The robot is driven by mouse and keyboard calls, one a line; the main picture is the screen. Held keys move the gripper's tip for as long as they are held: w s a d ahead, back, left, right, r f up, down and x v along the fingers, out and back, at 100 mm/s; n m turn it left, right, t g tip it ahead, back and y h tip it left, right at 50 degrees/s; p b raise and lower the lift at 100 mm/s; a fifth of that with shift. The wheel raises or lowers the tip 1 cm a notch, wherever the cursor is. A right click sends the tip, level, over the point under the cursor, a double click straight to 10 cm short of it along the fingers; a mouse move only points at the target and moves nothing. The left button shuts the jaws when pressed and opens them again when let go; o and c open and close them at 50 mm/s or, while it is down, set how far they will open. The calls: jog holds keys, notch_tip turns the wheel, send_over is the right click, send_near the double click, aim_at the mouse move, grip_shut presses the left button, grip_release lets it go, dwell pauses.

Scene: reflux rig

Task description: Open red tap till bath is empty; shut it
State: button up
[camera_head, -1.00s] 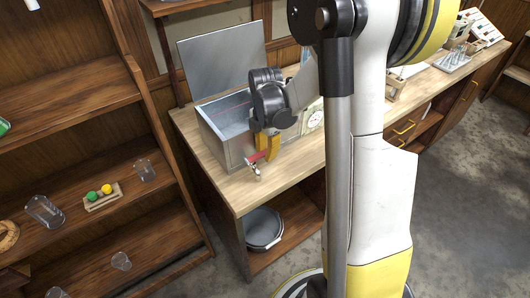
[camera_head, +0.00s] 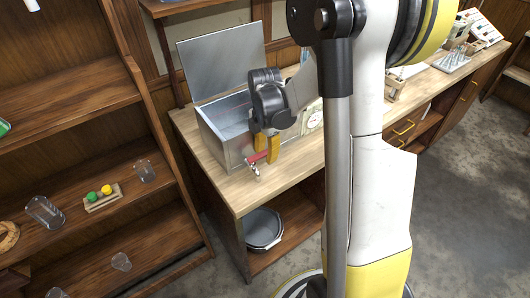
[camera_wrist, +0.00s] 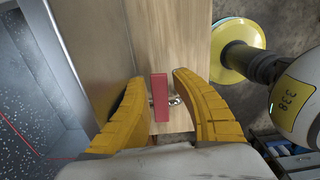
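The metal bath (camera_head: 222,150) stands on the bench with its lid (camera_head: 222,62) raised. The red tap (camera_head: 258,157) is low on its front end, above the bench edge. In the wrist view the tap's red handle (camera_wrist: 160,97) is a bar between my two yellow fingers, with a gap on each side. My gripper (camera_head: 267,147), also in the wrist view (camera_wrist: 168,105), is open around the handle. The bath's inside (camera_wrist: 40,85) shows a grey speckled surface and a thin red line; I cannot tell the water level.
A round metal pan (camera_head: 263,228) sits on the shelf under the bench, near the tap's end. A dial (camera_head: 314,117) is right of the bath. The wooden shelf unit (camera_head: 90,90) on the left holds glassware. The grey floor (camera_head: 455,200) at right is clear.

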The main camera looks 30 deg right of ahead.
aim_at(263, 152)
jog(key=r+p, duration=0.1)
jog(key=r, duration=0.1)
jog(key=r+p, duration=0.2)
jog(key=w+r+p, duration=0.1)
jog(key=r+p, duration=0.1)
jog(key=r, duration=0.1)
jog(key=shift+a+r, duration=0.1)
jog(key=shift+a, duration=0.15)
jog(key=shift+c, duration=1.3)
jog(key=shift+o, duration=0.2)
jog(key=shift+s, duration=0.1)
